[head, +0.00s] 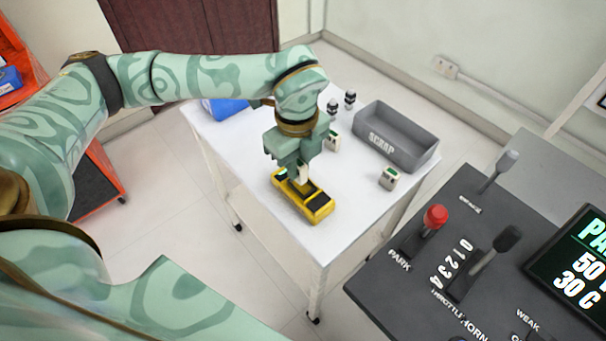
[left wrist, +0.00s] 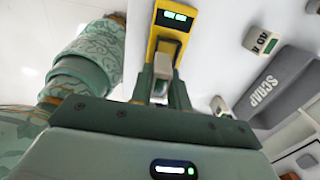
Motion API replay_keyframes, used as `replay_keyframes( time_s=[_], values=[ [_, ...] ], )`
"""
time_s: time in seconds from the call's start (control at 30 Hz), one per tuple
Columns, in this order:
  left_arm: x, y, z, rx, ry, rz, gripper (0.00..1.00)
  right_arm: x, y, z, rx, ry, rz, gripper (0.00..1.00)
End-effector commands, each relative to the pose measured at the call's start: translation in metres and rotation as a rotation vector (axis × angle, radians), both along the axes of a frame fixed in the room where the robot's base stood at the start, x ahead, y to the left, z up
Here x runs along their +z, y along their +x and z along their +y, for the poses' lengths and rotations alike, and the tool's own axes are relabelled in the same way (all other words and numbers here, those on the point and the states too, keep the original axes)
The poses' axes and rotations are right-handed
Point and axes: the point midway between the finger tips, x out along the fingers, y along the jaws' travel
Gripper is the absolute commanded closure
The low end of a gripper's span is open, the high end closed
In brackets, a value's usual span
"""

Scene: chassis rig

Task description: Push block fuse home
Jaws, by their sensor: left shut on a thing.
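A yellow device (head: 318,208) with black parts lies on the white table near its front edge. It also shows in the left wrist view (left wrist: 184,35), with a lit green display at its far end. My left gripper (head: 301,178) points down over the device. It is shut on a pale block fuse (left wrist: 162,64), which sits between the fingertips in the left wrist view. The fingers hide the fuse's lower end, so I cannot tell how deep it sits in the device. My right gripper is not in view.
Two more pale blocks with green marks stand on the table (head: 238,112), one behind the gripper (head: 333,142) and one to the right (head: 388,177). A grey SCRAP bin (head: 428,160), two small dark-topped items (head: 350,98) and a blue bin (head: 226,108) are farther back. A lever console (head: 400,285) stands front right.

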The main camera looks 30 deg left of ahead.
Motion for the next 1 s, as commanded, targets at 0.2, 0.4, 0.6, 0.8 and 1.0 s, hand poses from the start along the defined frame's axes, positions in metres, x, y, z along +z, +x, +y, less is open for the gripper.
replay_keyframes(
  time_s=[0.2,0.4,0.6,0.8,1.0],
  values=[
    [-0.022,0.009,-0.003,0.0,0.001,0.004,1.0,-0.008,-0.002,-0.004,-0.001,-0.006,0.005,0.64],
    [-0.043,0.009,-0.003,0.001,0.0,0.0,1.0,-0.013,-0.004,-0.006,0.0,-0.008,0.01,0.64],
    [-0.041,0.009,-0.003,0.001,0.001,-0.001,1.0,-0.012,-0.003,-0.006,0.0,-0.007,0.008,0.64],
    [-0.048,0.009,-0.003,0.001,0.001,0.0,1.0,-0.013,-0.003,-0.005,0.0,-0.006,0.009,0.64],
    [-0.052,0.008,-0.002,0.001,0.003,0.004,0.61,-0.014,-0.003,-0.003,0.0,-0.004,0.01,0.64]
  ],
)
